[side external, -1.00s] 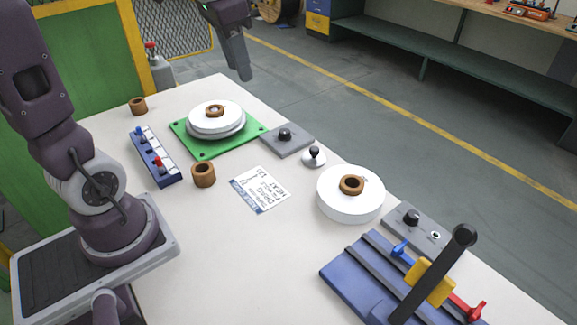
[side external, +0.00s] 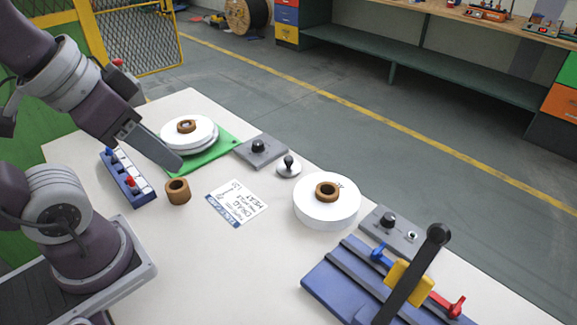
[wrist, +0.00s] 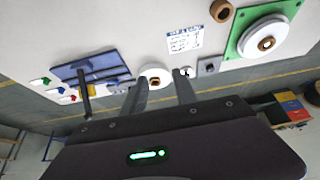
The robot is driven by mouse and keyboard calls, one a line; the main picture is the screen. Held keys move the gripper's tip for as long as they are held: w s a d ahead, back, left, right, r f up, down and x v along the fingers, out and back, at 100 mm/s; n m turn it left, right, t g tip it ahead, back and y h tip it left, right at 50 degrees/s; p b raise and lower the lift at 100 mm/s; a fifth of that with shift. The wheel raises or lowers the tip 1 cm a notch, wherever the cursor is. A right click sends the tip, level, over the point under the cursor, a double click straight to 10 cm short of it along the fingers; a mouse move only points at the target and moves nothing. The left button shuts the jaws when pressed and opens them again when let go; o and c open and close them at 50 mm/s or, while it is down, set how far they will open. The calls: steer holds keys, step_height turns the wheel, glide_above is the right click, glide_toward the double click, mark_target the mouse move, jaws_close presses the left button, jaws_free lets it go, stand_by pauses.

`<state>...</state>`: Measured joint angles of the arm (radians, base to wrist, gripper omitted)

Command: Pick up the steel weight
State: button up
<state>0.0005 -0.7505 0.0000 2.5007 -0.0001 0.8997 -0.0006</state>
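The steel weight, a small pale disc with a black knob (side external: 288,167), stands upright on the white table, between a grey knob box and a large white disc. In the wrist view the weight (wrist: 187,72) shows just beyond the tip of the right finger. My gripper (side external: 175,164) is over the left side of the table, by the green plate and well left of the weight. In the wrist view my gripper (wrist: 160,78) has its two fingers apart with nothing held between them.
The large white disc with a brown ring (side external: 327,203) is right of the weight. The grey knob box (side external: 260,151) is left of it. A green plate (side external: 213,151) carries stacked white discs. A printed card (side external: 237,203), wooden ring (side external: 178,191) and blue lever device (side external: 340,282) share the table.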

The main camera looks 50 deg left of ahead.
steer(key=o, duration=0.3)
steer(key=shift+o, duration=0.2)
